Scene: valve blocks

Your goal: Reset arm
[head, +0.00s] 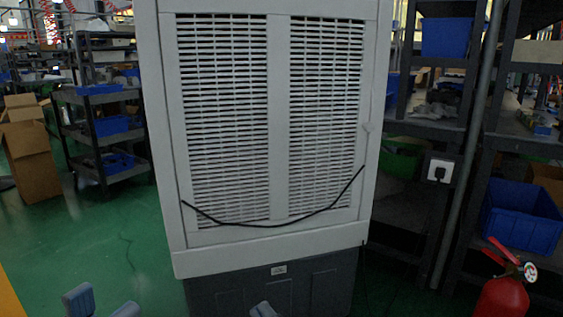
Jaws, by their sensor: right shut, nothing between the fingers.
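My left gripper (103,305) shows at the bottom edge of the head view, left of centre. Its two grey-blue fingertips stand apart with nothing between them. My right gripper (263,310) shows only as a small tip at the bottom edge, near the middle. Its fingertips are together and hold nothing; the rest of it is below the frame. No valve blocks are in view.
A large white air cooler (278,130) with a dark base (320,285) and a drooping black cable fills the middle. Shelves with blue bins (520,225) stand right. A red fire extinguisher (502,298) is at lower right. Cardboard boxes (30,160) stand left. Green floor (110,245) is open at left.

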